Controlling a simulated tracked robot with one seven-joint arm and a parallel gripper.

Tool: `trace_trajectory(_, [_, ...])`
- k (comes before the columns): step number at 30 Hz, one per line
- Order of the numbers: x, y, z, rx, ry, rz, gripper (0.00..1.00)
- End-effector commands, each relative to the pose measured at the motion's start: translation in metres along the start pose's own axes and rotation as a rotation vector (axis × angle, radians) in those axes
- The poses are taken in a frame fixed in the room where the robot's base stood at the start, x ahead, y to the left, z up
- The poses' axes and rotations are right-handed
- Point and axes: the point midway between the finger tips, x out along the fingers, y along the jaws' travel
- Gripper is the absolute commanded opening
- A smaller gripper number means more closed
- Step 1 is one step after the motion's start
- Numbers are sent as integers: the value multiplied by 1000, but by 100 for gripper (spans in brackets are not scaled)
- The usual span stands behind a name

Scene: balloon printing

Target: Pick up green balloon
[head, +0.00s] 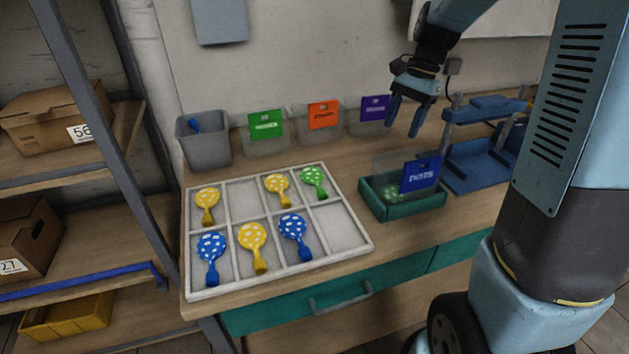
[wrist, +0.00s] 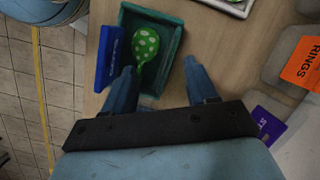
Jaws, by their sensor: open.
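A green balloon with white dots (wrist: 146,42) lies in a green box (wrist: 172,18), with a blue label plate (wrist: 110,55) at one side. Another green dotted balloon (head: 314,180) lies in the top right compartment of the white tray (head: 358,250). My gripper (head: 407,128) is open and empty, above and behind the box. In the wrist view my gripper's fingers (wrist: 160,78) point toward the box, apart from the balloon.
The tray also holds several yellow and blue dotted balloons; its bottom right compartment is empty. A grey bin (head: 205,150) and containers with green (head: 265,123), orange (head: 325,114) and purple (head: 374,107) labels line the wall. A blue stand (head: 475,165) is right of the box.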

Motion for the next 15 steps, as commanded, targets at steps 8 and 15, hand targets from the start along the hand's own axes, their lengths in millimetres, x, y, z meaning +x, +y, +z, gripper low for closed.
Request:
trace_trajectory(8, [27, -39, 37, -323, 67, 63, 57])
trace_trajectory(15, [48, -68, 71, -601, 120, 113, 57])
